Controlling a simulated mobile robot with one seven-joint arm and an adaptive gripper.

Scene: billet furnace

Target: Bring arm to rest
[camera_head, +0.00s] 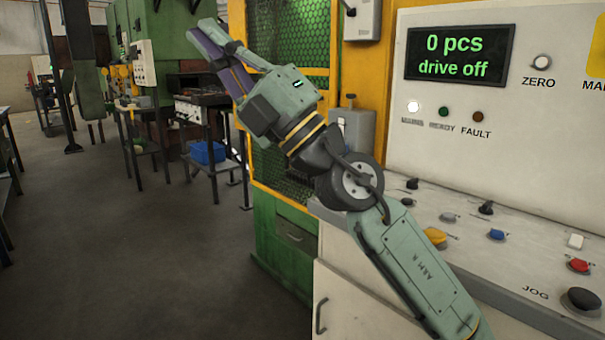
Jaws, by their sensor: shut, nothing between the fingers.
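My arm (420,262) rises from the bottom right and bends up and to the left across the front of the control panel and the machine. My gripper (202,42) is at its far upper left end, with its purple and green fingers pointing up and left. The fingers lie close together, and I see nothing held between them. The gripper is in mid-air in front of the green machine's left edge, apart from the panel's buttons.
A control panel (575,120) stands at the right; its display (460,53) reads "0 pcs, drive off". Its sloping desk carries several knobs and buttons, including a red button (579,265). A blue bin (207,152) sits on a stand behind. The floor (130,255) at left is clear.

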